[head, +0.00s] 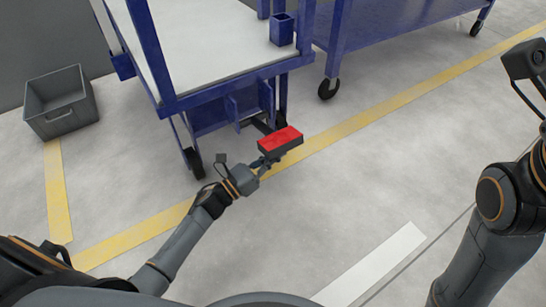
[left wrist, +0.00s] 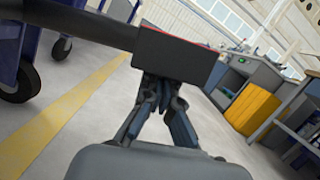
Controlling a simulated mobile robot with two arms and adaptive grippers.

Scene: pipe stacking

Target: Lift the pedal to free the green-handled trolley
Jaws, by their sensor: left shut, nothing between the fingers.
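The pedal (head: 281,140) is a dark block with a red top, on a dark bar low at the near end of a blue trolley (head: 228,88). In the left wrist view the pedal's dark face (left wrist: 180,57) and its bar (left wrist: 85,22) fill the upper middle. My left gripper (head: 261,163) is shut with nothing between its fingers. Its fingertips (left wrist: 163,82) are just under the pedal's lower edge; I cannot tell whether they touch it. The trolley's green handle does not show. My right arm is at the right, but its gripper is not visible.
A grey bin (head: 60,105) stands on the floor at the left. A second blue cart (head: 400,40) is behind the trolley. Yellow floor tape (head: 350,122) runs past the trolley. The floor to the right is open. A yellow object (left wrist: 253,108) shows in the left wrist view.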

